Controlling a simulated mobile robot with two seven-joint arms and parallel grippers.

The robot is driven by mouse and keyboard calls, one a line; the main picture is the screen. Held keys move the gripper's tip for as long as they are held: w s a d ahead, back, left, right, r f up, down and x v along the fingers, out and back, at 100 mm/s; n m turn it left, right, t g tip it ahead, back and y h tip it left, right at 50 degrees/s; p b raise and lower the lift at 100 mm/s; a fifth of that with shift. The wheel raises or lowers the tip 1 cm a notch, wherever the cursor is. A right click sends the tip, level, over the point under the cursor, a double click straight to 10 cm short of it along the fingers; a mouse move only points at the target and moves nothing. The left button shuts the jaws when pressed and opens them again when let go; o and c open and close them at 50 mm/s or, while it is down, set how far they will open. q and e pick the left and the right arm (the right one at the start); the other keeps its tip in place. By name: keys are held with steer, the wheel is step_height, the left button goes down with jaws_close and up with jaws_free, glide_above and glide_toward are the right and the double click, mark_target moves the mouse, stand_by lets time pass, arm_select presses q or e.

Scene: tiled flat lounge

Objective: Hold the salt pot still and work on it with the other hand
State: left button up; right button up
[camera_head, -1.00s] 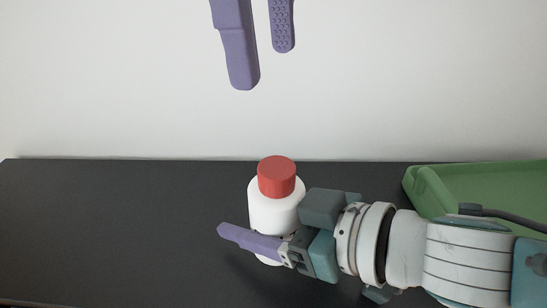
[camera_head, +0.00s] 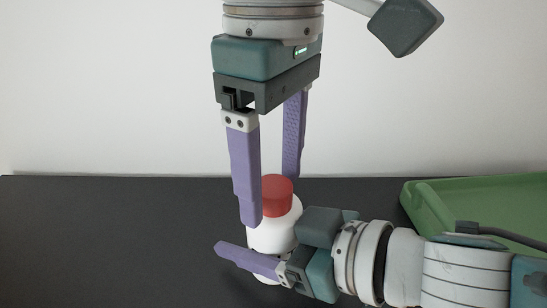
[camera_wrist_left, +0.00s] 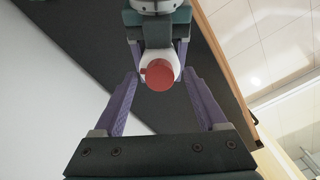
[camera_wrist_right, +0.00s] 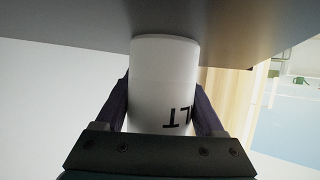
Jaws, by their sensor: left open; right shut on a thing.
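The salt pot, a white cylinder (camera_head: 285,226), stands upright on the dark table with a red lid (camera_head: 277,196) on top. My right gripper (camera_head: 236,262) is shut on the pot's white body from the side. In the right wrist view the white body (camera_wrist_right: 163,85) with dark letters sits between the fingers. My left gripper (camera_head: 268,200) points down from above, open, its fingers on either side of the red lid. In the left wrist view the red lid (camera_wrist_left: 159,75) shows between and beyond the spread left fingers. The near left finger hides part of the lid and pot.
A green tray (camera_head: 425,203) lies on the table (camera_head: 110,235) at the right, behind my right arm. The table to the left of the pot is clear. A pale wall stands behind the table.

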arm_select(q)
steer(key=shift+s+f, duration=0.1)
jaws_close()
stand_by(0.6)
